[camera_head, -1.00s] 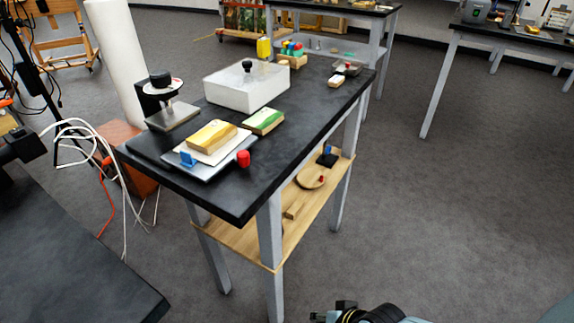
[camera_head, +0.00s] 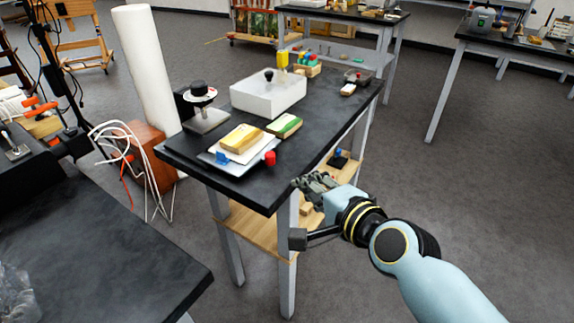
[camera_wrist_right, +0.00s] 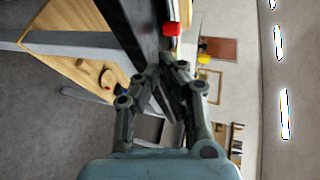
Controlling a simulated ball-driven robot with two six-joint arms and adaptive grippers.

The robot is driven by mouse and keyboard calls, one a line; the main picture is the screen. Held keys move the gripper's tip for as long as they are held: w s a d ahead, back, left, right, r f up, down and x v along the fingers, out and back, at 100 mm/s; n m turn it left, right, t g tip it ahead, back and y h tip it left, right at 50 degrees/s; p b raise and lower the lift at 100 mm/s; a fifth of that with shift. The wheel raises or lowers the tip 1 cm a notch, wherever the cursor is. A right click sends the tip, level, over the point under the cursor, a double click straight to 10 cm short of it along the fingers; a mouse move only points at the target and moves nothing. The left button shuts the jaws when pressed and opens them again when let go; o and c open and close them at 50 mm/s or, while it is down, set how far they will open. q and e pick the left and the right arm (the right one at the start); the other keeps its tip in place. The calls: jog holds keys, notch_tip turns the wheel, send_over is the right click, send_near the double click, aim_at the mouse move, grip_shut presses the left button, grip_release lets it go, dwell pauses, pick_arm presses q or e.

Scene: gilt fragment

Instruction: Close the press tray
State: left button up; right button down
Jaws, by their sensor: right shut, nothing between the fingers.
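A flat pale tray (camera_head: 236,168) lies on the dark bench near its front edge. A yellow block (camera_head: 241,138) rests on it, with a blue piece (camera_head: 222,158) at its front left. A red knob (camera_head: 270,158) stands at its right end. The red knob also shows in the right wrist view (camera_wrist_right: 172,29). I cannot tell for certain which object is the press tray. My right gripper (camera_head: 303,184) is shut and empty just off the bench's front right edge, right of and below the red knob, apart from it. My left gripper is out of view.
The bench top (camera_head: 215,185) also bears a green block (camera_head: 284,125), a white box (camera_head: 268,96) with a black knob, and a black-topped device (camera_head: 200,98). A wooden shelf (camera_head: 255,230) sits below. Another dark table (camera_head: 95,250) is at front left. The floor at right is clear.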

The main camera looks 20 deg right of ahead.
aim_at(284, 177)
jog(key=x, duration=0.7)
jog(key=shift+w+a+r, duration=0.1)
jog(key=shift+w+r, duration=0.15)
jog(key=shift+w, duration=0.2)
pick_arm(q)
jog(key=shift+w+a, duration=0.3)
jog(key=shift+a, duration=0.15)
pick_arm(e)
jog(key=shift+w+a, duration=0.1)
jog(key=shift+w, duration=0.45)
